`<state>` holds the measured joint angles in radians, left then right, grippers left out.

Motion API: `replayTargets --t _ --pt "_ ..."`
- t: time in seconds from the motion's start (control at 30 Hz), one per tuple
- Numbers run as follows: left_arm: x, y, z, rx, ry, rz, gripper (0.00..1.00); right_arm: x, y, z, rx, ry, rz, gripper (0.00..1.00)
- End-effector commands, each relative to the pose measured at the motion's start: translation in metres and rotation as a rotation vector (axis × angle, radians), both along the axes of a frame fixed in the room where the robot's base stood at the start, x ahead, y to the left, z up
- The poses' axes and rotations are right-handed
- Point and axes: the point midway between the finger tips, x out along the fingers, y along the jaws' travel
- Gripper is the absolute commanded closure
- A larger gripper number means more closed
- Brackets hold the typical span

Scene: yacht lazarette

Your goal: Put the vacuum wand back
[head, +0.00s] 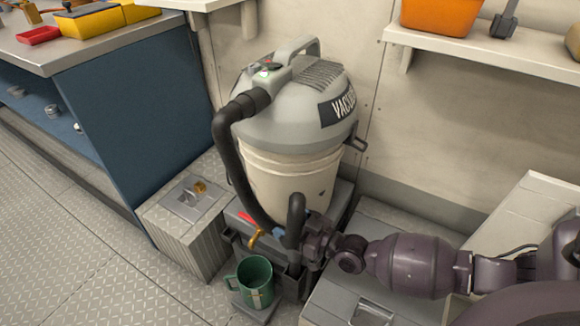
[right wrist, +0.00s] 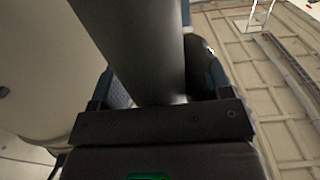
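The vacuum (head: 290,130) is a grey-domed canister with a cream drum. Its black hose (head: 228,150) runs from the top down to the front. The black vacuum wand (head: 296,208), with a curved top, stands roughly upright in front of the drum. My right gripper (head: 286,238) is around the wand from the right, its blue finger pads at either side. In the right wrist view the dark wand tube (right wrist: 138,50) runs between the fingers. A dark holder (head: 292,283) is just below the gripper; whether the wand's lower end is inside it is hidden. My left gripper is out of view.
A green mug (head: 255,283) stands on a small ledge in front of the holder. A brass tap (head: 256,238) with a red handle is left of the gripper. A ribbed box (head: 185,215) stands left, beside a blue workbench (head: 130,120). A shelf (head: 490,52) is at upper right.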

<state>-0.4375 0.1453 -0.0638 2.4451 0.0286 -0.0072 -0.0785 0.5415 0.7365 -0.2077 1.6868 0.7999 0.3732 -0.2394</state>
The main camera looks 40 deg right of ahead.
Motion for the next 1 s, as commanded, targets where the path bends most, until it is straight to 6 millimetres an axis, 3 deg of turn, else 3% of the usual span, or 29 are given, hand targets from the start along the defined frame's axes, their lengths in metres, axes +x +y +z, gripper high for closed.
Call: replayTargets --t 0.37,0.8,1.0 --pt "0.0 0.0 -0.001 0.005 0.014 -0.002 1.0 -0.008 -0.003 0.0 -0.003 0.002 -0.001 0.29" --pt "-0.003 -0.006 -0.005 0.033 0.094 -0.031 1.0 -0.078 -0.027 0.002 -0.002 -0.002 0.0 0.29" --pt "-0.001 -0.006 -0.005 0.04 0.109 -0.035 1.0 -0.098 -0.033 0.001 -0.001 0.0 0.0 0.29"
